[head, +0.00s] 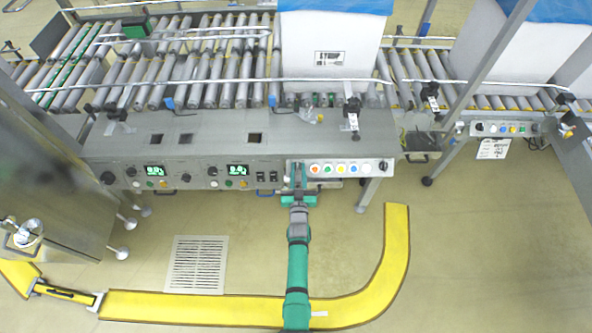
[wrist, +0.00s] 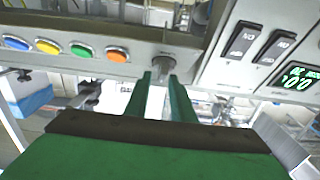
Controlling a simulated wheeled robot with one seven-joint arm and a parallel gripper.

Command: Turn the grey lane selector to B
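The grey lane selector (wrist: 159,68) is a small knob on the control panel (wrist: 200,50), beside the orange button in the wrist view. My gripper (wrist: 161,77) has its two green fingers on either side of the knob, with the tips level with it. I see no clear gap between knob and fingers, but cannot tell whether they press on it. In the head view my gripper (head: 298,172) reaches the panel just left of the buttons and hides the selector. The selector's lettering and pointing direction are not readable.
Beside the selector are an orange button (head: 315,168), several other coloured buttons and two black rocker switches (head: 267,176). A black knob (head: 383,166) sits at the panel's right end. A white box (head: 333,55) stands on the roller conveyor (head: 215,75). A yellow floor strip (head: 180,308) curves below.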

